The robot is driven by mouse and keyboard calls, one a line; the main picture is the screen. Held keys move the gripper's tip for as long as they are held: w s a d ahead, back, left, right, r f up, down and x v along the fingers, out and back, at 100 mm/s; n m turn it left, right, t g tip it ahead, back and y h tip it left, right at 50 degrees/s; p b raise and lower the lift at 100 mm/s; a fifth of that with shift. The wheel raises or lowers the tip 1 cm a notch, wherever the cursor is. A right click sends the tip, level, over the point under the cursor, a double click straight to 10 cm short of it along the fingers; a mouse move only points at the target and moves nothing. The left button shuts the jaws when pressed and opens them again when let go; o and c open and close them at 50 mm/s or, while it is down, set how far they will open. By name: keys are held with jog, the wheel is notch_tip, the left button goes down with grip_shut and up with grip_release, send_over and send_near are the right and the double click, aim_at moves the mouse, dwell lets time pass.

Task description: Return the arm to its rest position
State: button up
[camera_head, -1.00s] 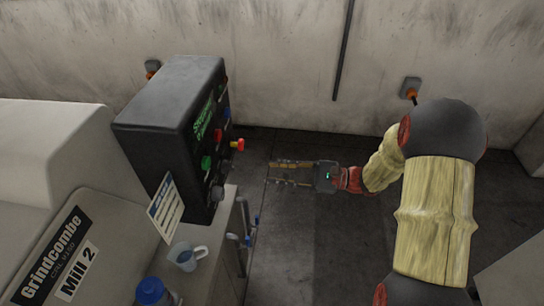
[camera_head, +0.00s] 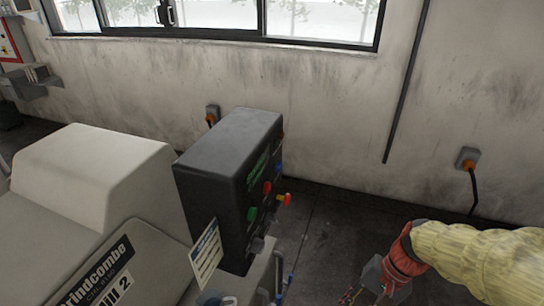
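My arm (camera_head: 478,262), in a pale yellow sleeve, reaches in from the right edge of the head view. Its red wrist ends in my gripper (camera_head: 352,296), low in the picture and right of the black control box. The fingers are cut off by the bottom edge, so I cannot tell how far apart they are. Nothing is seen held in the visible part. The gripper is apart from the control box (camera_head: 228,165), which has green, red, blue and yellow buttons on its right face.
The mill (camera_head: 95,190), marked Grindcombe, fills the lower left. A paper card (camera_head: 207,254) stands by the control box. A wall socket (camera_head: 467,158) with a cable is at the right. Bare dark floor (camera_head: 335,222) lies between the box and my arm. Windows are above.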

jog(key=s+r+n+t+h, duration=0.3)
jog(key=r+n+t, duration=0.3)
jog(key=r, duration=0.9)
jog(key=shift+s+r+t+h, duration=0.2)
jog(key=shift+r+t+h, duration=0.1)
jog(key=shift+h, duration=0.4)
jog(key=shift+a, duration=0.25)
